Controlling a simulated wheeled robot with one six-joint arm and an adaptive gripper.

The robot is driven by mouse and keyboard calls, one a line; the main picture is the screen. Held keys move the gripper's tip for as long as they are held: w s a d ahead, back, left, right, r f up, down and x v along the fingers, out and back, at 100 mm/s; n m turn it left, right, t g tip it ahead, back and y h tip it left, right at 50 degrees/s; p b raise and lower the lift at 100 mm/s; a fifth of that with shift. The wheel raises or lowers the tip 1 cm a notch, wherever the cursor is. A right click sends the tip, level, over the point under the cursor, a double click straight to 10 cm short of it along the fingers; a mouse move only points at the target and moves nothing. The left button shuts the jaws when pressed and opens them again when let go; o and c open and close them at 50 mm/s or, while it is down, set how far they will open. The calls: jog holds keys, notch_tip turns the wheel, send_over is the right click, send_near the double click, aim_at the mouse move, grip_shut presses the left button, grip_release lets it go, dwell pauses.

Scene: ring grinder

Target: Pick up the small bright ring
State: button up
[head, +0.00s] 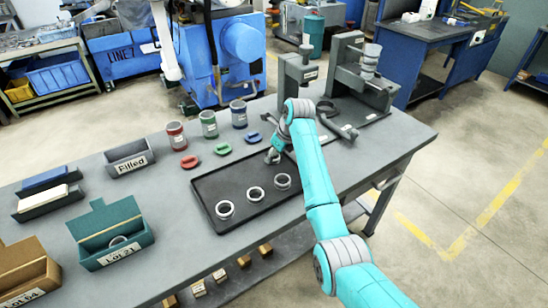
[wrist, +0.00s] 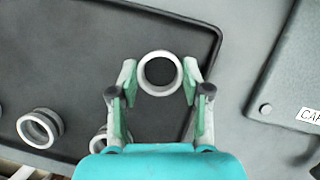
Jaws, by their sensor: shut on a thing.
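A small bright ring (wrist: 160,54) is between the fingertips of my gripper (wrist: 160,77) in the wrist view, with a finger pad on either side. My gripper is shut on it. In the head view my gripper (head: 272,156) is at the far right corner of the black tray (head: 235,181), and the held ring is hard to make out there. I cannot tell whether the ring still touches the tray. Three other grey rings, a left one (head: 225,209), a middle one (head: 256,194) and a right one (head: 283,182), lie in a row near the tray's front edge.
Red (head: 176,136), green (head: 208,124) and blue (head: 239,114) cups stand behind the tray. A grey fixture (head: 365,85) stands at the bench's right end. A Filled bin (head: 128,158) and a Lot 21 box (head: 112,240) holding a ring are left.

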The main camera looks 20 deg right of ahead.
jog(key=shift+r, duration=0.1)
notch_tip(320, 180, up, 10)
dwell(0.4)
